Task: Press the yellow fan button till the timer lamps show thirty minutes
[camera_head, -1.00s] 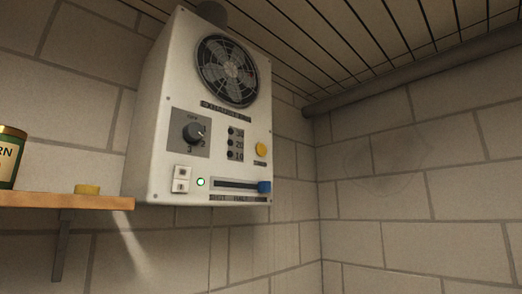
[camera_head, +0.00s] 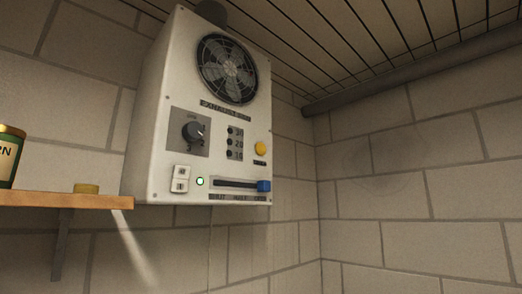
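The yellow fan button (camera_head: 260,149) is on the right side of the white fan box (camera_head: 158,150), below the round fan grille (camera_head: 228,70). The timer lamps (camera_head: 230,142) form a column beside the marks 30, 20 and 10, left of the button. All of these lamps look dark. Neither of my grippers is in view, and nothing touches the button.
The box also has a rotary knob (camera_head: 193,132), a white rocker switch (camera_head: 181,179), a lit green lamp (camera_head: 200,181) and a blue slider (camera_head: 264,186) at the right end of its slot. A wooden shelf (camera_head: 60,200) holds a green tin (camera_head: 9,157) at left.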

